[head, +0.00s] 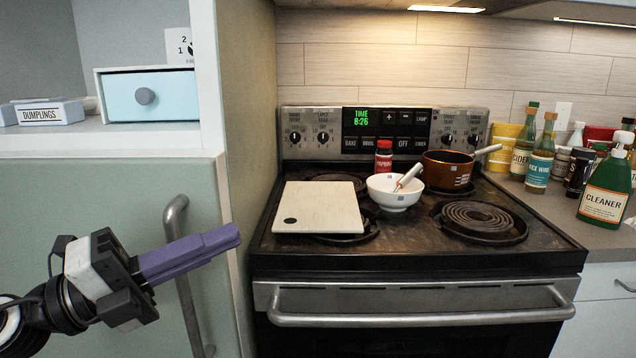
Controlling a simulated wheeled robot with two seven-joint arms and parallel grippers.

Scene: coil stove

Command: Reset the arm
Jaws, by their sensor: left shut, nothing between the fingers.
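My left gripper (234,238) comes in from the lower left. Its purple fingers are shut with nothing between them. It is held in front of the green cabinet door and its vertical handle (182,262), to the left of the stove; I cannot tell whether it touches the handle. My right gripper is not in view.
The coil stove (415,262) holds a cutting board (318,206), a white bowl (393,196) with a utensil, a red-capped jar (383,157) and a brown pot (446,170). Several bottles, including a green cleaner (604,190), crowd the right counter. The left shelf holds a dumplings box (48,112).

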